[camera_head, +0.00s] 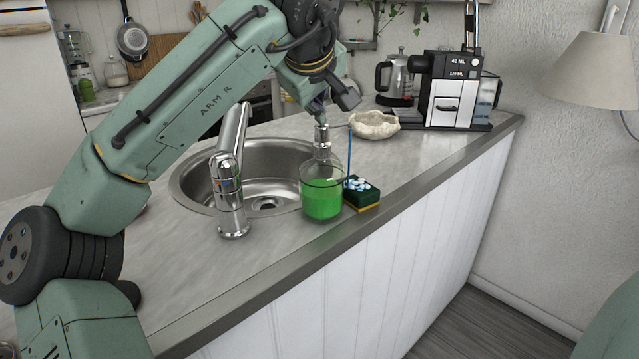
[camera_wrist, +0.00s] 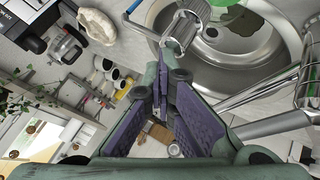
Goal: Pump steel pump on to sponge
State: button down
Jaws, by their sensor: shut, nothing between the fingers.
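The soap dispenser (camera_head: 322,200) is a clear bottle of green liquid with a steel pump (camera_head: 322,142) on top, standing on the counter by the sink. The sponge (camera_head: 364,203), dark green with a yellow base, lies just right of it. Blue and white blobs (camera_head: 360,184) sit on the sponge. A thin blue vertical streak (camera_head: 349,155) runs from about pump-head height down to the sponge. My gripper (camera_head: 319,112) is shut and empty, directly at the top of the pump; whether it touches cannot be told. In the wrist view its purple-padded fingers (camera_wrist: 166,85) meet near a steel cylinder (camera_wrist: 185,32).
The steel faucet (camera_head: 231,190) stands left of the bottle, in front of the round sink (camera_head: 190,185). A pale bowl (camera_head: 374,125), a kettle (camera_head: 394,78) and a coffee machine (camera_head: 455,95) stand farther back. The counter right of the sponge is clear to its edge.

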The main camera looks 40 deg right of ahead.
aim_at(318, 126)
jog(key=shift+r, duration=0.1)
jog(key=shift+r+p, duration=1.1)
jog(key=shift+r, duration=0.15)
jog(key=shift+r, duration=0.1)
notch_tip(318, 126, up, 6)
jog(key=p, duration=0.4)
dwell(0.4)
